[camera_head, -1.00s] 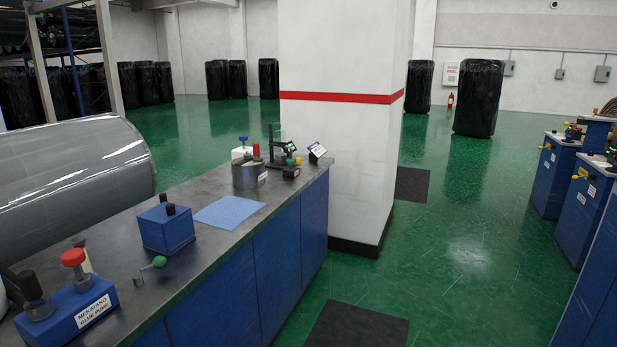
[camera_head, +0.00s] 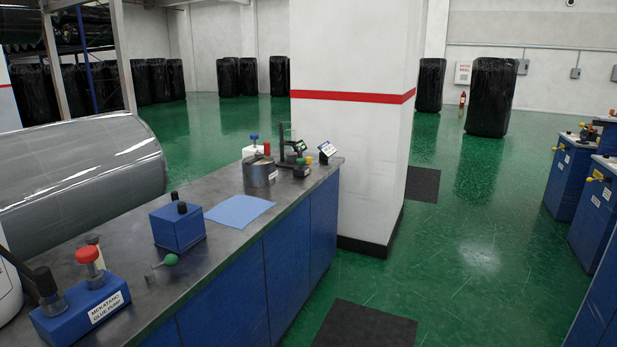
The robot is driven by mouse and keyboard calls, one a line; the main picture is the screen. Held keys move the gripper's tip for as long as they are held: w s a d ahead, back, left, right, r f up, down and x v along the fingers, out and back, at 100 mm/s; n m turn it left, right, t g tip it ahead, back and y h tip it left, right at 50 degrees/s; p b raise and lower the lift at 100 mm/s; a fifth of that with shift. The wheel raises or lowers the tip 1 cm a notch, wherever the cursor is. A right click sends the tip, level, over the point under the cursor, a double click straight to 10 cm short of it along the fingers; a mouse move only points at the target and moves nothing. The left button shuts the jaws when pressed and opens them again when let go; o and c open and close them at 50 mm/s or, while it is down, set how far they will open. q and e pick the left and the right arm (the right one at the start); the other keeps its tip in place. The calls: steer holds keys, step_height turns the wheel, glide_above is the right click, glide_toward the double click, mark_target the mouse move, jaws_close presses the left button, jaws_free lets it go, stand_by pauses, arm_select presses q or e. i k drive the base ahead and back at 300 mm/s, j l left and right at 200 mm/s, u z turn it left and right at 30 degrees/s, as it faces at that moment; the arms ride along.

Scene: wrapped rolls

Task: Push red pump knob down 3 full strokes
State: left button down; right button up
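The glue pump (camera_head: 84,310) is a blue block with a white label reading "MEKATANO GLUE PUMP", near the lower left on the workbench. The red pump knob (camera_head: 87,255) sits on a metal stem at the right part of the block and stands up. A black knob (camera_head: 44,281) is on the pump's left part, with a dark bar running up to the left from it. Neither of my grippers shows in the head view.
The grey benchtop (camera_head: 130,270) also carries a blue box with black knobs (camera_head: 178,226), a green-knobbed lever (camera_head: 168,260), a blue cloth (camera_head: 239,211) and a metal pot (camera_head: 259,172). A white pillar (camera_head: 350,150) stands behind the bench.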

mark_target(87, 255)
steer(key=u, duration=1.3)
